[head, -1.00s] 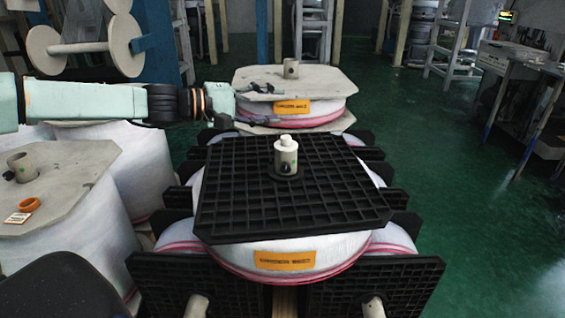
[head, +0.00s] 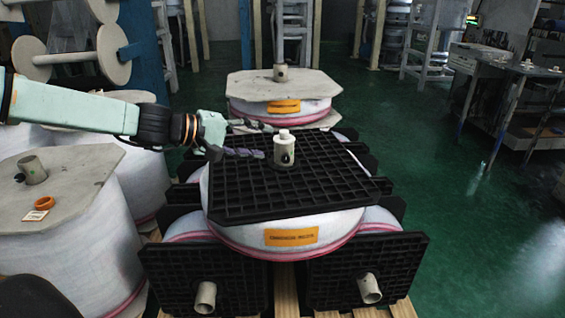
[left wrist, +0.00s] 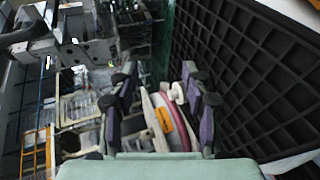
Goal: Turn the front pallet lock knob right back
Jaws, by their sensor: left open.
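A white post (head: 284,150) with a cap stands upright on the black lattice plate (head: 310,190) of the front pallet. A small dark knob (head: 287,157) shows on the side of this post. My left gripper (head: 268,140) reaches in from the left just above the plate, its fingers pointing at the post. It is open, with its fingertips close to the post; I cannot tell whether they touch it. In the left wrist view the open fingers (left wrist: 158,76) have nothing clear between them up close, and the lattice plate (left wrist: 265,75) fills the right side. My right gripper is out of view.
Wrapped rolls with orange labels (head: 291,237) sit under the plate. Another roll with a grey board (head: 255,84) stands behind.

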